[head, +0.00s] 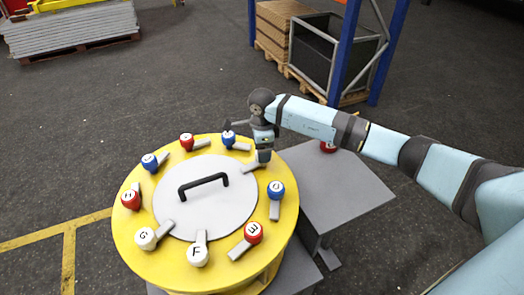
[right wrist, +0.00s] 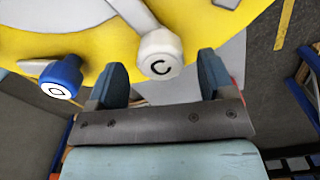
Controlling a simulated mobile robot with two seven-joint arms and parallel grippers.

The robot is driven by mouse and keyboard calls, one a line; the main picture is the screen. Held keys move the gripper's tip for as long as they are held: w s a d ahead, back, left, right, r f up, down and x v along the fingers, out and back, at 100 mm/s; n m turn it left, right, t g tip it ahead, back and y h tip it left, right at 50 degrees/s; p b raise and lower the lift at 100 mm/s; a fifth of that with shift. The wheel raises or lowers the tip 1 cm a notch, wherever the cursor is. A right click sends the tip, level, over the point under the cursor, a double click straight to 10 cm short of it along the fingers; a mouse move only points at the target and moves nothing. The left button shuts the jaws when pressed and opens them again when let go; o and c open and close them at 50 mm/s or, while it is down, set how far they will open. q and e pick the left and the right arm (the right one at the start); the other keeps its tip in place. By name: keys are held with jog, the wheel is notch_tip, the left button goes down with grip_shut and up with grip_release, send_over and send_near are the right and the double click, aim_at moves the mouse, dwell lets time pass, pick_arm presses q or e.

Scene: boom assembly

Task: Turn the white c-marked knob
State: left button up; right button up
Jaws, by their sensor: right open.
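The white c-marked knob (right wrist: 160,52) shows in the right wrist view on the edge of the yellow round top, with its grey lever (right wrist: 131,10) running toward the grey centre. My right gripper (right wrist: 161,64) is open, with one finger on each side of the knob; I cannot tell whether either finger touches it. In the head view my right gripper (head: 264,153) points down at the right side of the yellow top (head: 125,232) and hides the c-marked knob. My left gripper is not in view.
A blue D knob (head: 276,188) sits close to my right gripper. A red E knob (head: 253,232), white F knob (head: 198,254) and others ring the top. A dark handle (head: 203,184) stands on the grey centre disc. A grey table (head: 345,190) adjoins on the right.

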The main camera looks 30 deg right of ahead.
jog(key=shift+f, duration=1.3)
jog(key=c, duration=0.9)
